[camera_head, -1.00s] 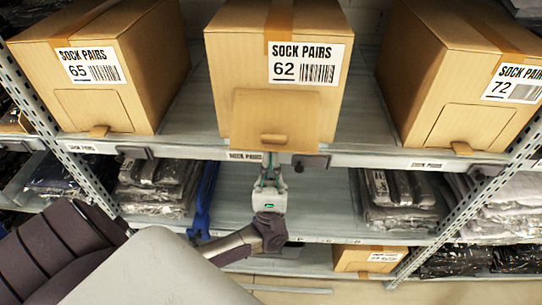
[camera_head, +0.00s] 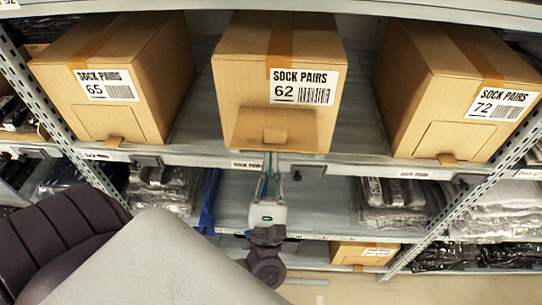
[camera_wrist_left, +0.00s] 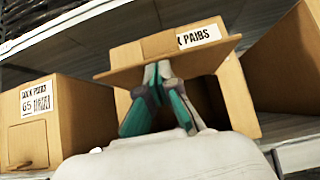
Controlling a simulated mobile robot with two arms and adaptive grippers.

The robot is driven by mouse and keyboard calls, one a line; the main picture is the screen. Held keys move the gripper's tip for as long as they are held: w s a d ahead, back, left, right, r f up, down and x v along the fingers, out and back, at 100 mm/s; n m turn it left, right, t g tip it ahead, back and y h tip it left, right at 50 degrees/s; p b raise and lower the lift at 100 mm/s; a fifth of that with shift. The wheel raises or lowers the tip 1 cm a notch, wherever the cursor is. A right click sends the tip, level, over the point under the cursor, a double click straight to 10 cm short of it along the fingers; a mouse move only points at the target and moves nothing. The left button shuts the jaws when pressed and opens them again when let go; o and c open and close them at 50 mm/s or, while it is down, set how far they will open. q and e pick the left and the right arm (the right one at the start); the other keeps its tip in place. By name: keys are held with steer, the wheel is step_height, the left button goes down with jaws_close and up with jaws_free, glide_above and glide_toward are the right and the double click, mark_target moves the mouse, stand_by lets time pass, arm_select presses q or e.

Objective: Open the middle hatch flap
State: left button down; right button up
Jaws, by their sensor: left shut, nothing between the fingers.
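The middle box (camera_head: 235,90), labelled SOCK PAIRS 62, stands on the shelf between two similar boxes. Its front flap (camera_head: 250,128) is swung outward and up, with a small tab on it. In the left wrist view the flap (camera_wrist_left: 200,58) sticks out from the box front, and a dark opening (camera_wrist_left: 208,98) shows beneath it. My left gripper (camera_head: 270,163) is below the flap, pointing up at it, with its fingertips hidden in the head view. In the left wrist view its closed fingers (camera_wrist_left: 157,72) reach the flap's underside, apparently touching it. My right gripper is not in view.
Box 65 (camera_head: 60,85) stands to the left and box 72 (camera_head: 410,85) to the right, flaps shut. The shelf edge (camera_head: 345,165) runs under the boxes. Bagged garments (camera_head: 395,208) and a smaller box (camera_head: 345,252) lie on lower levels.

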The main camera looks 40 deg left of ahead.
arm_select(q)
steer(key=shift+r+g, duration=0.4)
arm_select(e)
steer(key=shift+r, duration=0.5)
arm_select(q)
steer(key=shift+p, duration=0.3)
steer(key=shift+f, duration=0.15)
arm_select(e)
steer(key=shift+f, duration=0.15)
